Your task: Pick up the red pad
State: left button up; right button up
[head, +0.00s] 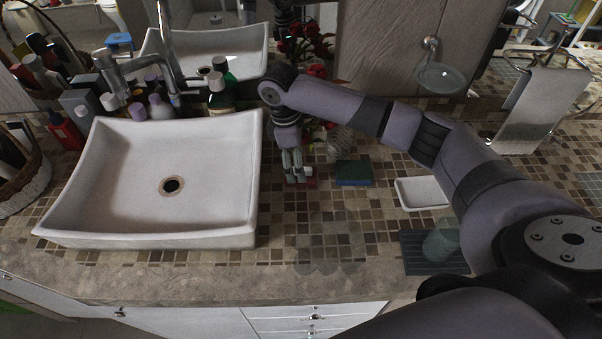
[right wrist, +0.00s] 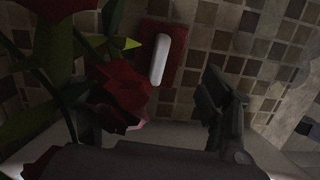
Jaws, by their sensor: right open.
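The red pad (head: 310,171) lies on the tiled counter between the sink and a blue-green block, partly hidden by my right gripper in the head view. In the right wrist view the red pad (right wrist: 178,50) shows whole or nearly so, with a white rounded bar along its top. My right gripper (head: 293,165) points down at the pad, open, with nothing visible between its fingers. Whether it touches the pad cannot be told. In the right wrist view one dark finger shows right of the pad; the other is not clearly seen. My left gripper is out of view.
The blue-green block (head: 353,173) lies just right of the pad. The white sink (head: 95,190) stands to the left. Red roses (right wrist: 118,95) crowd the wrist view's left. A white dish (head: 421,193) and a dark mat (head: 415,262) with a glass (head: 441,241) lie farther right.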

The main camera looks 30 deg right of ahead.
jog(key=f, duration=0.2)
jog(key=d+f+p, duration=0.1)
jog(key=f, duration=0.1)
jog(key=shift+s+f, duration=0.15)
jog(key=shift+f, duration=0.15)
jog(key=c, duration=1.1)
jog(key=shift+r, duration=0.1)
jog(key=shift+c, duration=0.2)
notch_tip(320, 180, up, 20)
jog(key=b, duration=0.1)
